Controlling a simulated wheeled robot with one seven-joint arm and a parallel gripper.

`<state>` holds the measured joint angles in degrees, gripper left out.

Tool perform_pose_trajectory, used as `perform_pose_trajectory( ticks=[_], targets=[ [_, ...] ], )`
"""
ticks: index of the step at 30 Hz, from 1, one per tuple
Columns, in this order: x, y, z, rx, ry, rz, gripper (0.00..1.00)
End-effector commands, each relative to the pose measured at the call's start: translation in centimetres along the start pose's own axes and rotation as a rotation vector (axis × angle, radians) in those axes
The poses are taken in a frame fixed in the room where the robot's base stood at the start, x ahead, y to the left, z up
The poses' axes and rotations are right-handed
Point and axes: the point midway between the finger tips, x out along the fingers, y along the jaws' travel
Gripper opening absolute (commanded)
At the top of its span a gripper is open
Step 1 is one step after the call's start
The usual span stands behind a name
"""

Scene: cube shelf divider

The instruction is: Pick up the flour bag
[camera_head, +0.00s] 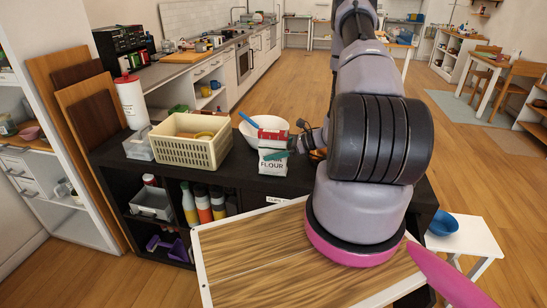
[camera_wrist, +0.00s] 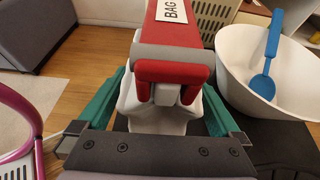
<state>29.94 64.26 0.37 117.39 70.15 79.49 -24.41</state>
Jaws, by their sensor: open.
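The white flour bag (camera_head: 273,166) stands upright on the black shelf top, with a "FLOUR" label on the side facing the head camera. A red and grey clip-like piece (camera_wrist: 178,30) labelled "BAG" sits across its top. My gripper (camera_head: 279,153) is at the bag's upper part. In the wrist view, its teal fingers (camera_wrist: 160,97) are open, one on each side of the white bag (camera_wrist: 160,122). They do not look closed on it; whether either finger touches it is hard to tell. The bag's lower part is hidden in the wrist view by the gripper body.
A white bowl (camera_head: 251,132) with a blue spoon stands just behind the bag, close to one finger in the wrist view. A cream basket (camera_head: 190,152) is to the left. A wooden board (camera_head: 262,258) lies in front. Cubbies below hold bottles (camera_head: 204,207).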

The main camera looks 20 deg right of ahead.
Motion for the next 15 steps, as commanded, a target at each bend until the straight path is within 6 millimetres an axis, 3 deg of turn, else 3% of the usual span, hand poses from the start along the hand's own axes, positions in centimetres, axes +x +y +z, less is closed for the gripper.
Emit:
perform_pose_trajectory(
  ticks=[6,7,12,15],
  targets=[
    [0.16,-0.01,-0.01,0.0,0.0,-0.001,1.0],
    [0.16,-0.01,-0.01,0.0,0.0,-0.001,0.96],
    [0.14,-0.01,0.0,0.0,0.0,-0.001,0.31],
    [0.14,-0.01,0.0,0.0,0.0,-0.001,0.0]
  ],
)
